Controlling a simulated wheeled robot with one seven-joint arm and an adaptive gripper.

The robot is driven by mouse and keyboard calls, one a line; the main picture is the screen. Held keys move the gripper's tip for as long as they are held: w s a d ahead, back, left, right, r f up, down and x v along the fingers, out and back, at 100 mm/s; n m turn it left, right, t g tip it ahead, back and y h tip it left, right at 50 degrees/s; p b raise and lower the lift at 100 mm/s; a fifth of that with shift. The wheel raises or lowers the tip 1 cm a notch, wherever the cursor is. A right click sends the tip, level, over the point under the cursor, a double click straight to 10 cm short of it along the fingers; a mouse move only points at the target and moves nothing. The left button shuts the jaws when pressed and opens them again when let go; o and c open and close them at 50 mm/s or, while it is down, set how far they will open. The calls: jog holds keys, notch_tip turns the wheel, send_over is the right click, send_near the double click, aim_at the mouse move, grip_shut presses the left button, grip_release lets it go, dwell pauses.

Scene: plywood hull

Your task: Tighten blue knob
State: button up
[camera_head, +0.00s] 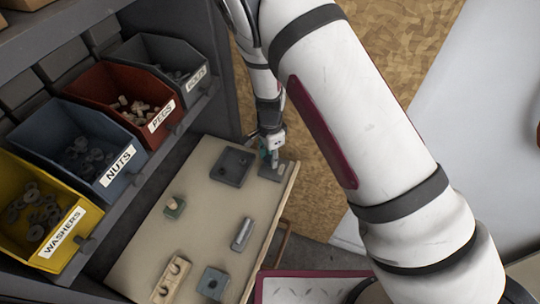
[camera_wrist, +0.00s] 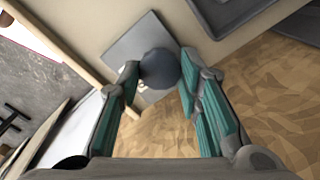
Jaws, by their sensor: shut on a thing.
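The blue knob (camera_wrist: 160,69) is a round, dull grey-blue knob on a flat grey plate (camera_wrist: 124,48). In the wrist view my gripper (camera_wrist: 155,78) has one teal-padded finger on each side of the knob and is shut on it. In the head view my gripper (camera_head: 271,148) reaches down at the far right corner of the board, over the grey plate (camera_head: 276,172). The knob is mostly hidden there by the gripper. I cannot tell how far the knob is turned.
A shallow grey tray (camera_head: 232,166) lies just left of the plate. The pale board (camera_head: 205,225) also holds a grey cylinder (camera_head: 242,234), a blue-grey block (camera_head: 213,283) and a wooden block with holes (camera_head: 170,280). Labelled bins, such as the nuts bin (camera_head: 117,165), line the left.

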jog(key=shift+r, duration=0.1)
jog(key=o, duration=1.1)
jog(key=shift+o, duration=0.2)
notch_tip(320, 180, up, 12)
jog(key=shift+r, duration=0.1)
